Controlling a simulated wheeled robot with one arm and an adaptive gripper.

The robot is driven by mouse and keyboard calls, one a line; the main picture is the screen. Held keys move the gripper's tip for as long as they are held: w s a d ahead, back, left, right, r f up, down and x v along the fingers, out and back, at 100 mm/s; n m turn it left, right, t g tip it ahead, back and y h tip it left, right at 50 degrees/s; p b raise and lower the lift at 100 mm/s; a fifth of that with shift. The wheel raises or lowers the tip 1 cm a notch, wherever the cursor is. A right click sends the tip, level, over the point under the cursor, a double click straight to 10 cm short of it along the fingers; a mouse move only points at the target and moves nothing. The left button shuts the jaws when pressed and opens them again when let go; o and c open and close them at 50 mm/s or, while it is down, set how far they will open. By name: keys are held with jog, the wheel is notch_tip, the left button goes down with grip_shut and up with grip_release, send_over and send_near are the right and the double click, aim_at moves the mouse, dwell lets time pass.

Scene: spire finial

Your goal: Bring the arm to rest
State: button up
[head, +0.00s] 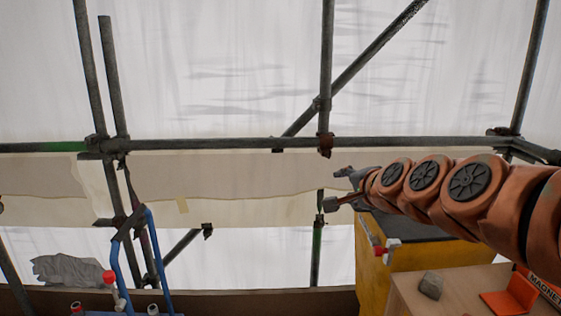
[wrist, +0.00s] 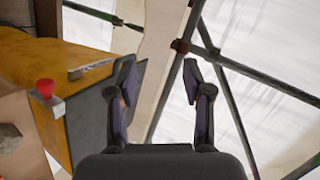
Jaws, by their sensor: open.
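My arm, orange with dark round joint caps, reaches in from the right in the head view. My gripper (head: 343,189) is at its end, held in the air in front of the scaffold and the pale sheeting. In the wrist view my gripper (wrist: 160,88) has its two dark fingers spread wide apart. Nothing is between the fingers. The gripper touches nothing that I can see.
A yellow cabinet (head: 371,270) with a dark top stands below my arm. Scaffold poles (head: 240,143) cross behind. A blue frame (head: 160,262) stands at left.

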jog(key=s+a+f+n+g, duration=0.2)
jog(key=s+f+n+g, duration=0.15)
jog(key=s+f, duration=0.4)
jog(key=s+a+f+n+g, duration=0.2)
jog(key=s+f+n+g, duration=0.15)
jog(key=s+f, duration=0.4)
jog(key=s+d+f+n+g+h, duration=0.1)
jog(key=s+d+f+n+g, duration=0.15)
jog(key=s, duration=0.55)
jog(key=s+d+f+n+g+h, duration=0.1)
jog(key=s+d+f+g, duration=0.2)
jog(key=s, duration=0.5)
jog(key=s+d+f+n+g+h, duration=0.1)
jog(key=s+f+n+g, duration=0.2)
jog(key=s, duration=0.5)
notch_tip(320, 180, up, 18)
jog(key=m+p, duration=0.1)
jog(key=p, duration=1.6)
jog(key=shift+s+d+t, duration=0.4)
jog(key=shift+s+t, duration=0.05)
jog(key=shift+d+f, duration=0.1)
jog(key=shift+f, duration=0.05)
